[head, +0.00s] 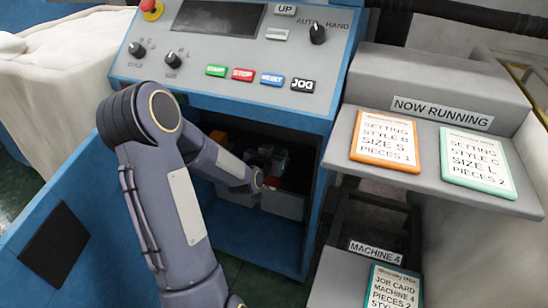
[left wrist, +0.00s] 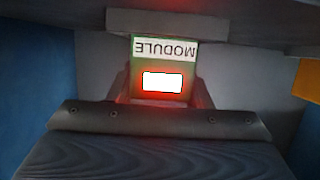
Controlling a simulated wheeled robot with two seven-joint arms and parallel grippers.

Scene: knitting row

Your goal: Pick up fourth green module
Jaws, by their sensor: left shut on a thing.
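A green module (left wrist: 165,66) with a white label reading MODULE, upside down in the left wrist view, has a bright white window with a red glow around it. My left gripper (left wrist: 162,92) is shut on this module, with a dark finger on each side of it. In the head view my left arm reaches into the open cabinet (head: 258,240) below the control panel. There the hand is small and dark, and the module cannot be made out clearly. My right gripper is not in view.
The cabinet's blue walls and a grey ledge (head: 287,206) surround the hand closely. Something orange (head: 218,138) is inside at the left. Above is the control panel (head: 225,55) with buttons and knobs. A grey shelf with an orange card (head: 384,138) and a green card (head: 477,163) stands right.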

